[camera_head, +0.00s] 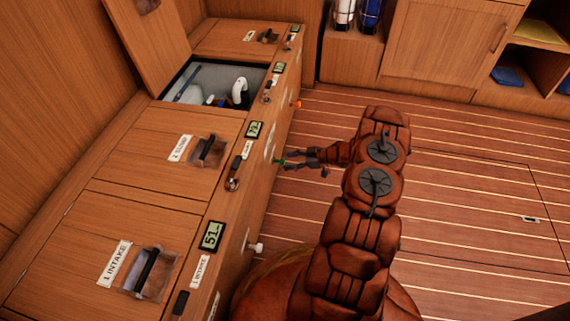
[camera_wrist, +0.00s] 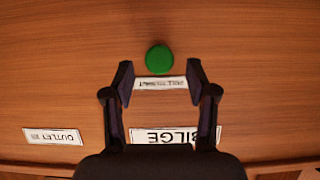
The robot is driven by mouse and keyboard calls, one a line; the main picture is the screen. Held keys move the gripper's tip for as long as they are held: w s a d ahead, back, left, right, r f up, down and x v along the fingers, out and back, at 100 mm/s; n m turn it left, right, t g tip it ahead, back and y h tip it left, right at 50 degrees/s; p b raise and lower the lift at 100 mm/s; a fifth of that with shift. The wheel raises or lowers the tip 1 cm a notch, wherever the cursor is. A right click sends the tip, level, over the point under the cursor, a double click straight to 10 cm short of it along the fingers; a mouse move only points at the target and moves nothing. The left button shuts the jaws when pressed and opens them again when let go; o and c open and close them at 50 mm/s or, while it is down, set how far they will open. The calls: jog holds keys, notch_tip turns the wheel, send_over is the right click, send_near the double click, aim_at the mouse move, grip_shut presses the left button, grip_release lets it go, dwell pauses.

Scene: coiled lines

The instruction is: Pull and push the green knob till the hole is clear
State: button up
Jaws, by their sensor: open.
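The green knob (camera_wrist: 159,59) is a round disc on the wooden front panel, seen upside down above a small white label in the wrist view. In the head view the knob (camera_head: 281,161) shows as a small green spot at the side of the bench. My gripper (camera_wrist: 160,76) is open, with one finger on each side and the knob between and just beyond the tips. In the head view my gripper (camera_head: 290,161) reaches left to the panel beside the knob. I cannot tell whether the fingers touch it. No hole can be made out.
An orange knob (camera_head: 297,104) and a white knob (camera_head: 256,247) stick out of the same front. A BILGE label (camera_wrist: 176,136) and an OUTLET label (camera_wrist: 53,136) are on the panel. An open bench compartment (camera_head: 262,72) holds a white pipe. The floor (camera_head: 470,190) at right is clear.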

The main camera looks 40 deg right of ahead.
jog(key=shift+b+x, duration=0.3)
jog(key=shift+x, duration=0.95)
jog(key=shift+c, duration=0.3)
grip_shut()
